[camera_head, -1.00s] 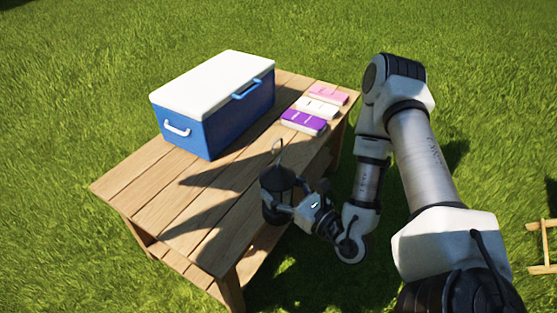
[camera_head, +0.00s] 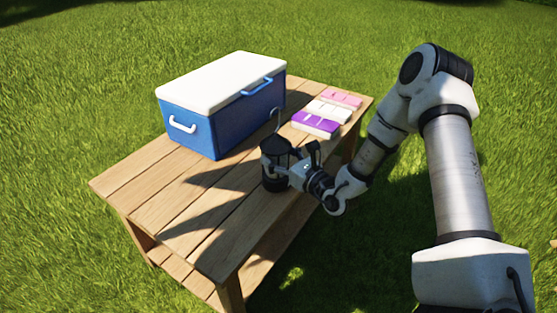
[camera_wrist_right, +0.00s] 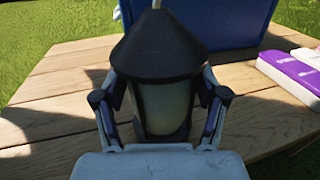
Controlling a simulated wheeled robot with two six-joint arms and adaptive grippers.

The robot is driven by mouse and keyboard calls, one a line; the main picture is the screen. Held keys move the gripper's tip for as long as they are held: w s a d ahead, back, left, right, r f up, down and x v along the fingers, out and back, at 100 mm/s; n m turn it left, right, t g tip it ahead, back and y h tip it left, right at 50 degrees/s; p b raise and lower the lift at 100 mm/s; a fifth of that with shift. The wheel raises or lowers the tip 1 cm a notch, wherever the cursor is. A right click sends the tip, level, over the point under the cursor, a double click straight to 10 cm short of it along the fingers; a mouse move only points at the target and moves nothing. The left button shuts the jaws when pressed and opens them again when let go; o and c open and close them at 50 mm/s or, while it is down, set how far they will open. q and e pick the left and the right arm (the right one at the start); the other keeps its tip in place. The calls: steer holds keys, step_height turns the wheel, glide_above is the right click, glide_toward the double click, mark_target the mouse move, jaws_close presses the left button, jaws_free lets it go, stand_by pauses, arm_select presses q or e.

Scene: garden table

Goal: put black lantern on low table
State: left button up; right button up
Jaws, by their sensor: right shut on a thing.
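The black lantern (camera_head: 272,163) has a cone-shaped top, a thin wire handle and a pale inside. It is upright at the right edge of the wooden table (camera_head: 165,215). My right gripper (camera_head: 287,170) is shut on it from the right. In the right wrist view, the fingers (camera_wrist_right: 162,108) clasp both sides of the lantern (camera_wrist_right: 160,52), with the planks (camera_wrist_right: 50,100) behind. I cannot tell whether its base touches the tabletop. My left gripper is not in view.
A blue cooler (camera_head: 240,120) with a white lid stands at the back of the table. Purple (camera_head: 315,124), white (camera_head: 330,111) and pink (camera_head: 341,98) book-like items lie at the back right. The front planks are clear. Grass surrounds the table.

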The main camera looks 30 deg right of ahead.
steer(key=shift+r, duration=0.15)
steer(key=shift+f, duration=0.2)
steer(key=o, duration=1.6)
steer(key=shift+c, duration=0.2)
